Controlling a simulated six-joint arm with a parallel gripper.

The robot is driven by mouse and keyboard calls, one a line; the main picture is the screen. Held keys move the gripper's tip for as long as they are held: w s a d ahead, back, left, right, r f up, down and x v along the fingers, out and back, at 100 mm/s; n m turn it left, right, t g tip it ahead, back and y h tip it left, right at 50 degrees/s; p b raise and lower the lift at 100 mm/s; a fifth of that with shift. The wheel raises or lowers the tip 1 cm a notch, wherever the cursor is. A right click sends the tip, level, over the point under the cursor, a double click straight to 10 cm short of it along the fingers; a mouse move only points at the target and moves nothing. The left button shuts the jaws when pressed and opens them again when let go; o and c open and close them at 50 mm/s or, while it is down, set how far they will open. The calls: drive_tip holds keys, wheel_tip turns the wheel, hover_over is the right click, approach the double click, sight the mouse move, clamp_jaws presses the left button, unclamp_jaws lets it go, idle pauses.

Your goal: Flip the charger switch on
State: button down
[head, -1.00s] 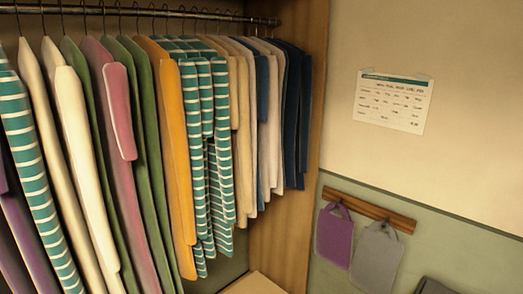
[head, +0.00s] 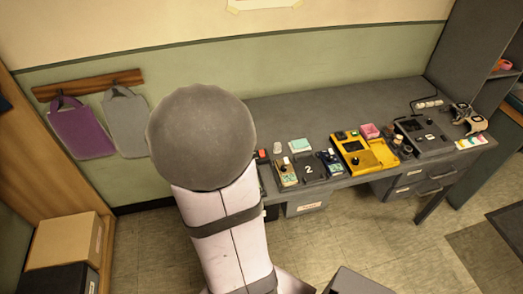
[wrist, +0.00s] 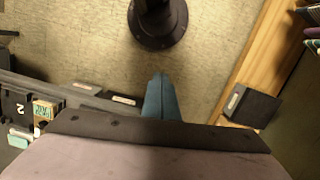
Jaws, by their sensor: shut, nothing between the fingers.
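I cannot make out a charger switch for sure. A white power strip (head: 428,104) with a dark cable lies at the back right of the grey desk (head: 300,108); any switch on it is too small to tell. A dark device (head: 424,136) sits in front of it, and a red-topped item (head: 261,155) stands at the desk's left end, partly behind my arm. My gripper (wrist: 162,82) shows in the wrist view as blue fingers, shut and empty, over the floor beside the desk. In the head view my arm hides the desk's left end.
A yellow console (head: 362,157), a black device marked 2 (head: 310,168) and several small boxes crowd the desk front. A game controller (head: 463,117) rests at the right. Cardboard (head: 66,240) and black boxes stand at left. A purple bag (head: 82,130) and a grey bag (head: 127,122) hang on the wall.

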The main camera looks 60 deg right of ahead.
drive_tip(key=d+f+m+b, duration=0.1)
drive_tip(key=d+m, duration=0.1)
drive_tip(key=d, duration=0.5)
drive_tip(key=d+f+m+t+b, duration=0.1)
drive_tip(key=d+m, duration=0.1)
drive_tip(key=d, duration=0.6)
drive_tip(key=d+f+m+t+h+b, duration=0.1)
drive_tip(key=d+m, duration=0.1)
drive_tip(key=d, duration=0.6)
drive_tip(key=shift+s+f+b, duration=0.35)
drive_tip(key=shift+f+b, duration=0.05)
drive_tip(key=w+d+r+n+t+h, duration=0.1)
drive_tip(key=w+d+r+n, duration=0.1)
drive_tip(key=d+r, duration=0.3)
drive_tip(key=w+d+r+n+t+h, duration=0.1)
drive_tip(key=w+d+r+n, duration=0.1)
drive_tip(key=w+d+r, duration=0.2)
drive_tip(key=shift+w+d+r+h, duration=0.25)
drive_tip(key=shift+d+r+h, duration=0.2)
drive_tip(key=shift+d, duration=1.05)
drive_tip(key=p+x, duration=0.1)
drive_tip(key=x, duration=0.3)
drive_tip(key=p+x, duration=0.1)
drive_tip(key=x, duration=0.3)
drive_tip(key=p+x, duration=0.2)
drive_tip(key=x, duration=0.3)
drive_tip(key=shift+s+a+f, duration=0.1)
drive_tip(key=shift+s+a, duration=0.1)
drive_tip(key=shift+a, duration=0.05)
drive_tip(key=shift+f, duration=0.5)
